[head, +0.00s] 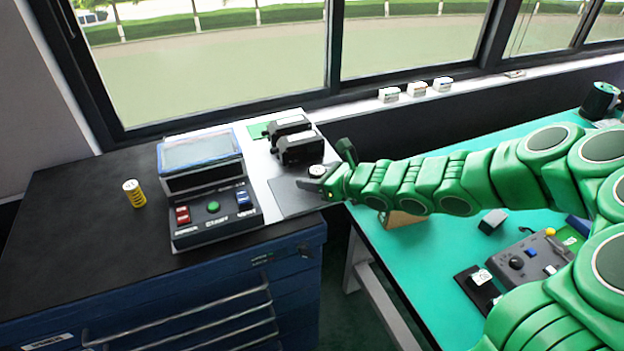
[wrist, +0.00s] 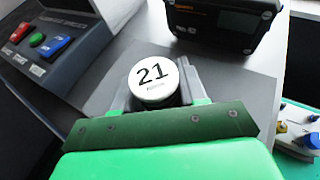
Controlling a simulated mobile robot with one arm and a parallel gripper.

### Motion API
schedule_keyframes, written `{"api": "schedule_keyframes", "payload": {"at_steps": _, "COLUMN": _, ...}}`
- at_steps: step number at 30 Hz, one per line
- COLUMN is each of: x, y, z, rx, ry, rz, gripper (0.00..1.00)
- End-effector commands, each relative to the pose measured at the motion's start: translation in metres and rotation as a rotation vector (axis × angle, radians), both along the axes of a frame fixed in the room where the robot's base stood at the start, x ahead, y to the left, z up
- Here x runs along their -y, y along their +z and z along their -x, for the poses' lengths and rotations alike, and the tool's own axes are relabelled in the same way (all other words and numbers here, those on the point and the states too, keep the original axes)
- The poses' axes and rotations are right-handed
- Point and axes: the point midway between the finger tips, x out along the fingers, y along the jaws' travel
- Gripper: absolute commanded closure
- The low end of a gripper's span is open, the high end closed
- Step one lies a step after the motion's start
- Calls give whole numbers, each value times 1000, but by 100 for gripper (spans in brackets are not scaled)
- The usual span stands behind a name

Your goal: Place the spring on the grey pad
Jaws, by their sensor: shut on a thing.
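My gripper (head: 322,184) is over the grey pad (head: 284,203) at the right end of the cabinet top. The cap faces up. The grey pad (wrist: 112,70) spreads around and below it. I cannot tell whether the piece touches the pad.
A yellow coil with a white top (head: 135,195) stands at the left of the cabinet top. A console with coloured buttons (head: 212,205) is left of the pad. Black devices (head: 296,147) stand behind the pad. A green table (head: 420,255) with parts is at the right.

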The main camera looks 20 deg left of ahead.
Motion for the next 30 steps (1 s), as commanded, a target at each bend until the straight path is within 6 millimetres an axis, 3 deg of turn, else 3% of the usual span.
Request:
{"api": "schedule_keyframes", "payload": {"at_steps": 14, "x": 0, "y": -6, "z": 0, "rx": 0, "ry": 1, "rz": -1, "gripper": 91}}
{"api": "schedule_keyframes", "payload": {"at_steps": 15, "x": 0, "y": -6, "z": 0, "rx": 1, "ry": 1, "rz": 0, "gripper": 55}}
{"api": "schedule_keyframes", "payload": {"at_steps": 19, "x": 0, "y": -6, "z": 0, "rx": 1, "ry": 0, "rz": 0, "gripper": 36}}
{"api": "schedule_keyframes", "payload": {"at_steps": 30, "x": 0, "y": -5, "z": 0, "rx": 0, "ry": 0, "rz": -1, "gripper": 33}}
